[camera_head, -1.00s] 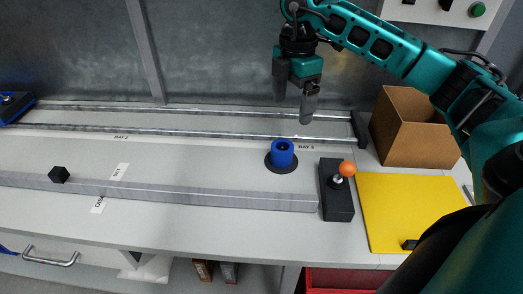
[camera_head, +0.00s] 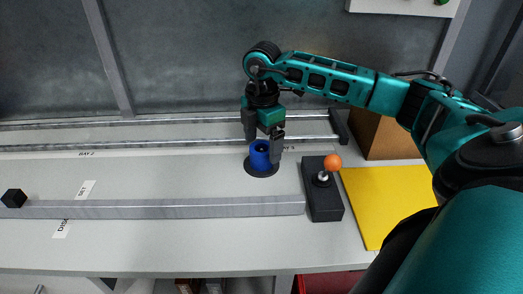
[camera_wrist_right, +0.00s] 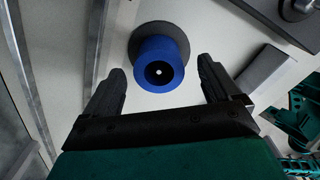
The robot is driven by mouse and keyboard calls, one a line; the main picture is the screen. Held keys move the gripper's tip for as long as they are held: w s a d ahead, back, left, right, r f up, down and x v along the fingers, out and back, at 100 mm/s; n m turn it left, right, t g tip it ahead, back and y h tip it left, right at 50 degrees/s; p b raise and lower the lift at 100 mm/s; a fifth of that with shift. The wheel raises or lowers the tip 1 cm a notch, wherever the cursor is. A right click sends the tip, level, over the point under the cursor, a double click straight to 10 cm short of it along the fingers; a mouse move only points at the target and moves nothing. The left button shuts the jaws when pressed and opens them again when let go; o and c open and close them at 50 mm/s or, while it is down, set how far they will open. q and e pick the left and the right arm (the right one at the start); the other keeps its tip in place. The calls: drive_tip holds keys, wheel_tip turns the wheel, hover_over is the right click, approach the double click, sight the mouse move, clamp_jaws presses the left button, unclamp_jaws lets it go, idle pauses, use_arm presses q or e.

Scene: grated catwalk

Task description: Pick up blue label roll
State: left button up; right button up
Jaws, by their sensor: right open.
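The blue label roll (camera_head: 261,154) stands upright on a dark round base (camera_head: 262,171) on the bench. My right gripper (camera_head: 263,155) is open and points down over the roll, with a finger to each side of it in the head view. In the right wrist view the roll (camera_wrist_right: 160,66) shows its dark centre hole, just beyond and between the open fingertips (camera_wrist_right: 160,75). I see no contact between fingers and roll. My left gripper is out of view.
A black box with an orange-knobbed lever (camera_head: 323,195) stands close to the right of the roll. A yellow mat (camera_head: 385,205) and a cardboard box (camera_head: 385,137) are farther right. A metal rail (camera_head: 170,209) runs in front, and a black cube (camera_head: 14,198) is at left.

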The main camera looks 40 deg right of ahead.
sight(262, 149)
wheel_tip(262, 149, down, 4)
drive_tip(key=shift+w+r, duration=0.1)
drive_tip(key=shift+r, duration=0.15)
drive_tip(key=shift+r, duration=0.1)
drive_tip(key=c, duration=1.2)
drive_tip(key=shift+o, duration=0.2)
